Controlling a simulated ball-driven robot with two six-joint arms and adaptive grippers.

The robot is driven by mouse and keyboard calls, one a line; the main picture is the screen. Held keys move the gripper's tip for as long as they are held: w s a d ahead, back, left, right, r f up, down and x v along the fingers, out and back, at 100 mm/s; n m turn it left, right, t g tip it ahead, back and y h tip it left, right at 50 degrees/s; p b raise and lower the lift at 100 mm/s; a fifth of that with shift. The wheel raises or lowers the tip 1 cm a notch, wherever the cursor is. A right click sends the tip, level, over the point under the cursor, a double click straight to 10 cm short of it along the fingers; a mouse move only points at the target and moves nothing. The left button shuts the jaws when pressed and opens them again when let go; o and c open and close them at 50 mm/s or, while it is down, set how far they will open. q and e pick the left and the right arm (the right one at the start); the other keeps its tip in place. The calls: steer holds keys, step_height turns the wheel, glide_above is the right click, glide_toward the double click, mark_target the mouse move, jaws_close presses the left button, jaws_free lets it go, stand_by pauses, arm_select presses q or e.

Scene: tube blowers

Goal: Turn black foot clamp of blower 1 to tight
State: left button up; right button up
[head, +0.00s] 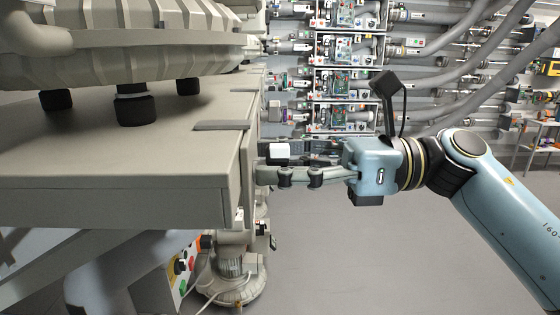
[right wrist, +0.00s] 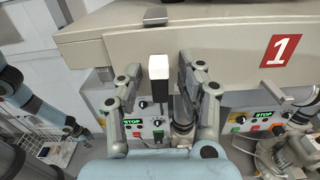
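The number 1 plate (right wrist: 281,49) is on the edge of the beige bench in the right wrist view. A white-ended black handle (right wrist: 159,68) stands upright between my right fingers; its white end also shows in the head view (head: 280,151). I cannot tell for sure whether it is the foot clamp. Black round feet (head: 136,109) stand under the ribbed blower housing on the bench top. My right gripper (head: 264,170) is at the bench's front edge. In the right wrist view its fingers (right wrist: 160,80) are spread, with gaps on both sides of the handle.
The beige bench (head: 110,187) fills the left of the head view. Below it are control panels (head: 185,264) with buttons and green STOP displays (right wrist: 132,122). A rack of tubes and circuit boards (head: 345,85) stands behind. The grey floor (head: 370,260) at right is clear.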

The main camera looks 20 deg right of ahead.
jaws_close()
